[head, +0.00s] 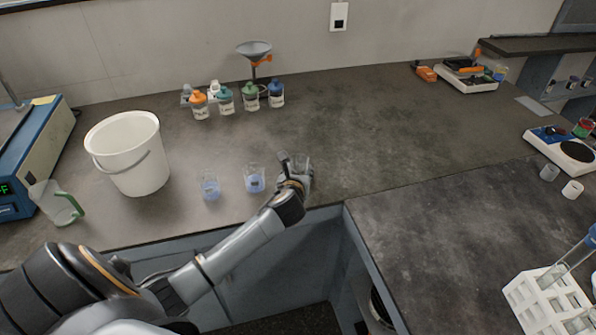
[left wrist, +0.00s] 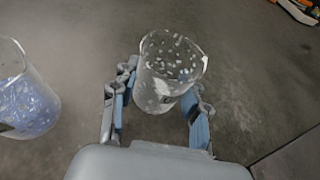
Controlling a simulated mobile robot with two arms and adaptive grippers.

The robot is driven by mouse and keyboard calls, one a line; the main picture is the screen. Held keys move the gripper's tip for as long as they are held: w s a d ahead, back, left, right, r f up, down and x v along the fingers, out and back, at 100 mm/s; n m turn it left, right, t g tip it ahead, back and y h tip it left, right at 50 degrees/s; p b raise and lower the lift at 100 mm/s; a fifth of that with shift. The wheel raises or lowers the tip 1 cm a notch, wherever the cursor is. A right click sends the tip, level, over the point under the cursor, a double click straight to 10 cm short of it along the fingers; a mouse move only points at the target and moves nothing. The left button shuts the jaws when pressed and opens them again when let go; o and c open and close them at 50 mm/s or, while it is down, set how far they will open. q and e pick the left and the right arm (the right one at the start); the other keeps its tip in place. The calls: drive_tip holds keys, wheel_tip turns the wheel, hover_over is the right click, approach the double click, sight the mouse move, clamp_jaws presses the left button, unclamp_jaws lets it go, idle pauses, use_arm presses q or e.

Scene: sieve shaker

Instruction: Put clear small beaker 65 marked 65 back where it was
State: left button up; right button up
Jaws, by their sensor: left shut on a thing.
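My left gripper (head: 293,176) reaches over the counter near its front edge, shut on a clear small beaker (head: 304,163). In the left wrist view, this beaker (left wrist: 170,70) stands between the two fingers (left wrist: 160,92), with its open rim toward the camera. It looks empty, with pale specks on its glass. No number on it is readable. I cannot tell whether its base touches the counter. My right gripper is not in view.
Two beakers with blue contents, one nearer (head: 255,180) and one farther left (head: 210,187), stand left of my gripper. A white bucket (head: 128,150) and a green-handled jug (head: 58,205) are farther left. Several bottles (head: 226,100) stand behind. The counter to the right (head: 390,130) is clear.

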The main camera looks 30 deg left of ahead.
use_arm(q)
drive_tip(key=o, duration=1.2)
drive_tip(key=shift+f, duration=0.1)
drive_tip(key=shift+s+d+r, duration=0.1)
drive_tip(key=shift+s+r, duration=0.05)
drive_tip(key=shift+r, duration=0.1)
drive_tip(key=p+v, duration=0.1)
drive_tip(key=v, duration=1)
drive_tip(key=shift+s+d+r, duration=0.1)
drive_tip(key=shift+s+d, duration=0.1)
drive_tip(key=shift+s, duration=0.05)
